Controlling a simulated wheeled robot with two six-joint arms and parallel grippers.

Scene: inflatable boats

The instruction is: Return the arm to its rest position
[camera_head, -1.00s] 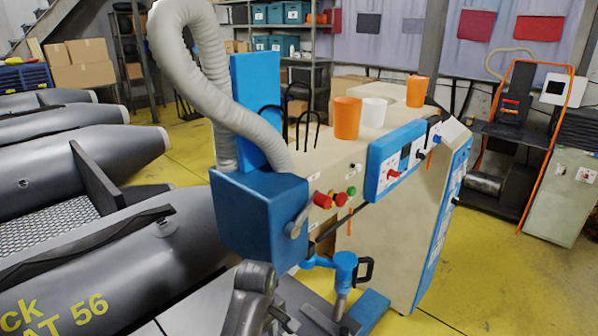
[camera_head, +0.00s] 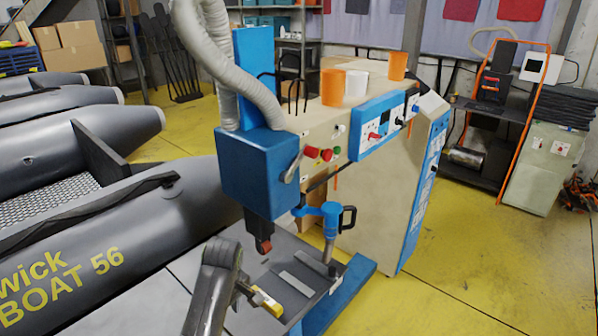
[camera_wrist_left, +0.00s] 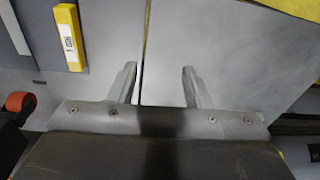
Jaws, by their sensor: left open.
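My left arm comes in at the bottom of the head view, with my left gripper (camera_head: 246,290) low in front of the blue machine. In the left wrist view the gripper (camera_wrist_left: 159,80) has its two fingers wide apart, with nothing between them. A yellow block with a white label (camera_head: 267,302) lies on the machine's base, close to the gripper. It also shows in the left wrist view (camera_wrist_left: 70,36), left of the fingers and apart from them. My right gripper is not in view.
The blue machine head (camera_head: 258,172) with its grey hose stands close beyond my arm. A blue clamp with a black handle (camera_head: 328,212) is beside it. Orange cups (camera_head: 332,86) stand on the beige cabinet (camera_head: 375,195). A grey inflatable boat (camera_head: 120,235) fills the left. Yellow floor is free at right.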

